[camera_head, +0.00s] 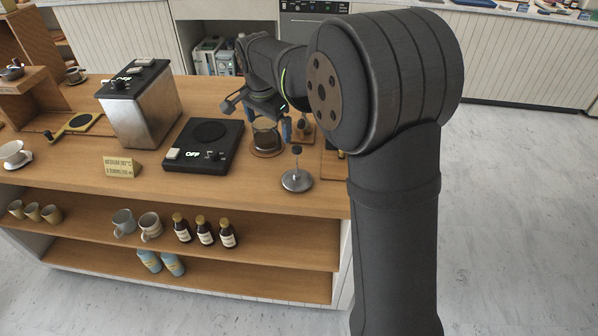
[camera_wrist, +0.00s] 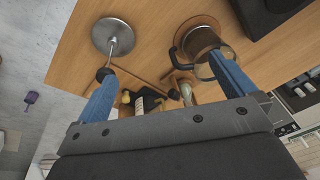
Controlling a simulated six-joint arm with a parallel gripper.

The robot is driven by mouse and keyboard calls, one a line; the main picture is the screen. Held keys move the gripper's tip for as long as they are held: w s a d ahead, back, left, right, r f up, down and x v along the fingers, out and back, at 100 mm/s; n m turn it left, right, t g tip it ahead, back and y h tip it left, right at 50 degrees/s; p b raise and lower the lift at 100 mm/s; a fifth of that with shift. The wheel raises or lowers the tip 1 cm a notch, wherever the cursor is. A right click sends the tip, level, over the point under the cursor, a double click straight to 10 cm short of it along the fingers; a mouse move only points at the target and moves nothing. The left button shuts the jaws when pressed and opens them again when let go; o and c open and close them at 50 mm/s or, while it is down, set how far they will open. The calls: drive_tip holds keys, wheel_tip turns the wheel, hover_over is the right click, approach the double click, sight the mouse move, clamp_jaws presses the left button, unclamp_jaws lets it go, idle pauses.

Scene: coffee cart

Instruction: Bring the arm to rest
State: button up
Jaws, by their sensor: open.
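My gripper (camera_wrist: 165,88) is open, its two blue fingers spread apart over the right end of the wooden counter (camera_head: 225,178). In the head view, my arm hides part of it. A glass pot (camera_head: 266,138) with dark contents stands on the counter at the gripper; it also shows in the wrist view (camera_wrist: 200,42), close to the right finger. Whether that finger touches the pot I cannot tell. A metal tamper-like tool with a round base (camera_head: 297,180) stands in front of the pot, and it shows near the left finger in the wrist view (camera_wrist: 112,36).
A black hot plate reading OFF (camera_head: 205,140) and a steel machine (camera_head: 142,105) stand left of the pot. A small sign (camera_head: 121,167) is at the counter's front. Mugs (camera_head: 150,226) and bottles (camera_head: 204,230) fill the shelf below. The floor at right is clear.

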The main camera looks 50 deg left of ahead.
wheel_tip(320, 180, up, 8)
drive_tip(key=w+m+t, duration=0.1)
drive_tip(key=w+m, duration=0.2)
drive_tip(key=m, duration=0.3)
drive_tip(key=m+g+h, duration=0.2)
drive_tip(key=m+g, duration=0.1)
drive_tip(key=m, duration=0.3)
hover_over(298, 147)
wheel_tip(298, 147, down, 3)
wheel_tip(298, 147, down, 10)
drive_tip(key=shift+r, duration=0.25)
drive_tip(key=shift+r, duration=0.15)
wheel_tip(298, 147, up, 10)
drive_tip(key=c, duration=1.1)
